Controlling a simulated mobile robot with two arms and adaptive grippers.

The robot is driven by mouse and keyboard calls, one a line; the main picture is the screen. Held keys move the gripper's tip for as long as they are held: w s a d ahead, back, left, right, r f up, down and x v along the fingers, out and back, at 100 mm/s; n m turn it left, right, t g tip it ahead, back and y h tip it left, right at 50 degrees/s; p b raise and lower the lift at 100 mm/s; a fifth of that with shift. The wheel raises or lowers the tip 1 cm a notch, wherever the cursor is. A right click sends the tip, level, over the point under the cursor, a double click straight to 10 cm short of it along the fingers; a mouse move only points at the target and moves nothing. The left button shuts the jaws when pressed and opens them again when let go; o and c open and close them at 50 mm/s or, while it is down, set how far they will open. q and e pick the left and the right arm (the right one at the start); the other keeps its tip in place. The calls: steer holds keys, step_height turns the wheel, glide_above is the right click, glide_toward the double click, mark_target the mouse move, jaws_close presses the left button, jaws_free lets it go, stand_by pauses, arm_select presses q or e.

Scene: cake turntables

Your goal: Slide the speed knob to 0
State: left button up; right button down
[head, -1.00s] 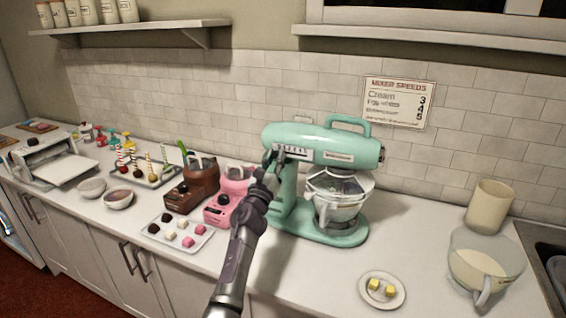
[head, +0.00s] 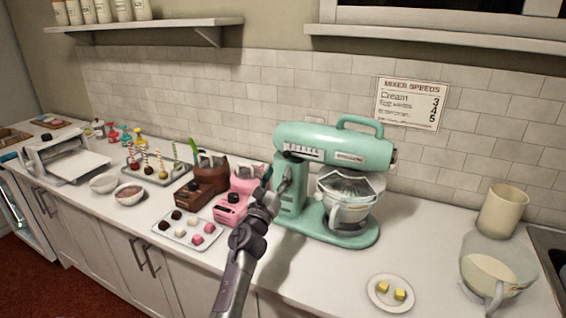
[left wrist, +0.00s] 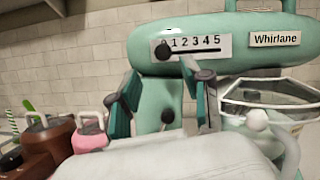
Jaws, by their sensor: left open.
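The teal stand mixer (head: 330,145) stands on the counter with its label "Whirlane" facing me. Its white speed scale (left wrist: 196,45) shows 1 to 5 above a dark slot. The black round speed knob (left wrist: 163,48) sits at the slot's left end, left of the 1, where a 0 would be covered. A second dark knob (left wrist: 167,116) is on the mixer's column below. My left gripper (left wrist: 165,98) is open and empty, its fingers in front of the column, below the scale and apart from the speed knob. It also shows in the head view (head: 278,178).
A pink machine (head: 236,206) and a brown one (head: 200,187) stand close left of the mixer. A glass bowl (head: 345,212) sits under the mixer head. A sweets tray (head: 188,232) and butter plate (head: 390,292) lie in front. A speed chart (head: 409,103) hangs behind.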

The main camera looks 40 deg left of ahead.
arm_select(q)
steer(key=v, duration=0.5)
steer(key=shift+s+d+f, duration=0.1)
steer(key=shift+s, duration=0.3)
